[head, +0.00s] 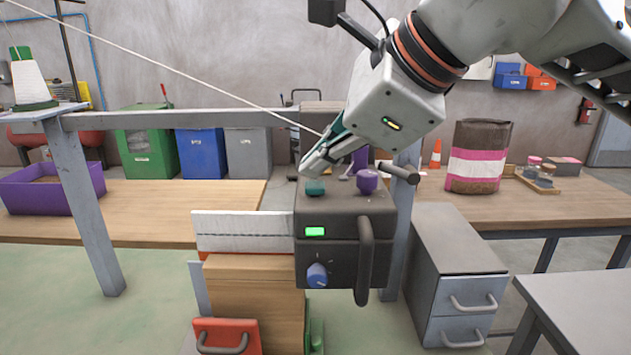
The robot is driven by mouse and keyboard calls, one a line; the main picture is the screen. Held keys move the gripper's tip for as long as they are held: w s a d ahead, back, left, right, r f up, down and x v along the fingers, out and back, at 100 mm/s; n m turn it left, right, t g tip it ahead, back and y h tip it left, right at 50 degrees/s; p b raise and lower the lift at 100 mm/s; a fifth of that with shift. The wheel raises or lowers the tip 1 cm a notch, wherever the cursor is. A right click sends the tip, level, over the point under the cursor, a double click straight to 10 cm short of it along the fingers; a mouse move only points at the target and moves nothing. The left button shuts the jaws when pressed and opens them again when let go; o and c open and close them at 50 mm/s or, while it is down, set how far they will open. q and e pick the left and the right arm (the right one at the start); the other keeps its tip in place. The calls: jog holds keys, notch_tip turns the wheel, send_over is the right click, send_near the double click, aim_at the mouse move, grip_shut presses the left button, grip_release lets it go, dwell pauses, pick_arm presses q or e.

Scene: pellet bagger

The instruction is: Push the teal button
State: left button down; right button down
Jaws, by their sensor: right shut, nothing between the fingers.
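The teal button (315,187) sits on top of a dark grey control box (345,262), at its left side. A purple knob-like button (367,181) stands to its right on the same box. My right gripper (308,166) comes in from the upper right, tilted down to the left. Its fingers are shut and empty, with the tips just above and slightly left of the teal button. I cannot tell whether they touch it. My left gripper is not in view.
The box front has a green lit display (315,232), a blue dial (317,275) and a dark handle (365,258). A grey drawer cabinet (452,270) stands to the right. A thread runs from a spool (30,80) to the box area. A striped bag (478,157) stands behind.

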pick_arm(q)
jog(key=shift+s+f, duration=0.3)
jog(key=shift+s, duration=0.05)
pick_arm(e)
jog(key=shift+f, duration=0.1)
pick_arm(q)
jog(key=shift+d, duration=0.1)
pick_arm(e)
jog(key=shift+f, duration=0.1)
